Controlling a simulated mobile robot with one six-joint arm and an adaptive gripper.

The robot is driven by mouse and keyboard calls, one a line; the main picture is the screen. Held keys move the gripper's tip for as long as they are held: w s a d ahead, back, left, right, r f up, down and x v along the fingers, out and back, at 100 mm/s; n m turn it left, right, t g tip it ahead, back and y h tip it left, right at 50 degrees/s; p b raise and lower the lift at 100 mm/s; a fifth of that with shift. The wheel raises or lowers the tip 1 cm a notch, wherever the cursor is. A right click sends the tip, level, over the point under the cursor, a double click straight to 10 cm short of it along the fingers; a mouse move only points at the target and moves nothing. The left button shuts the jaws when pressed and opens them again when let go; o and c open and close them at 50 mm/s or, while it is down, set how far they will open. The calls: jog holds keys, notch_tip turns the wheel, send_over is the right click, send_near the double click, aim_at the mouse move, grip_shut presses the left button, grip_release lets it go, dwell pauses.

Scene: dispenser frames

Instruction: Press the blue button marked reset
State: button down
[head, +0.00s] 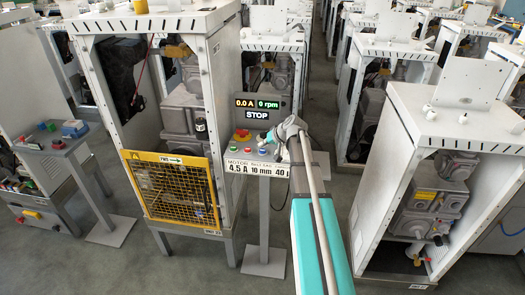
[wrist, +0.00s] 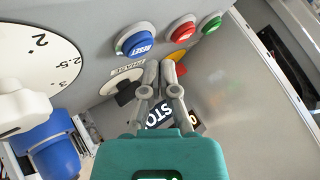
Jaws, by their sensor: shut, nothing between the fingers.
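The blue button (wrist: 136,42) marked RESET shows in the wrist view, in a pale ring on the grey panel, upper left of my fingertips. Its lettering is upside down there. My gripper (wrist: 161,72) is shut and empty, with its fingertips close together in front of the panel. I see a gap in the picture between the fingertips and the blue button; their depth apart is hard to tell. In the head view the control stand (head: 277,171) is at the middle, with my arm reaching over its right side.
A red button (wrist: 183,31) and a green button (wrist: 211,24) sit right of the blue one. A black knob (wrist: 126,94) and a numbered dial (wrist: 35,55) are on the left. The display (head: 258,107) reads 0.0 A, 0 rpm, STOP. A yellow-guarded cabinet (head: 172,158) stands left.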

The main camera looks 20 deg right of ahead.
aim_at(263, 151)
jog(key=shift+r, duration=0.1)
notch_tip(263, 151, up, 5)
jog(key=p, duration=0.5)
dwell(1.0)
jog(key=s+a+f+n+g+h, duration=0.1)
jog(key=s+a+f+g+h, duration=0.1)
jog(key=s+a, duration=0.9)
jog(key=s+a+f+n+g+h, duration=0.1)
jog(key=s+a+f+g, duration=0.3)
jog(key=s+a, duration=0.8)
jog(key=shift+s+f+n+g+h+b, duration=0.25)
jog(key=shift+s+n+g+h+b, duration=0.1)
jog(key=shift+s+g+h, duration=0.7)
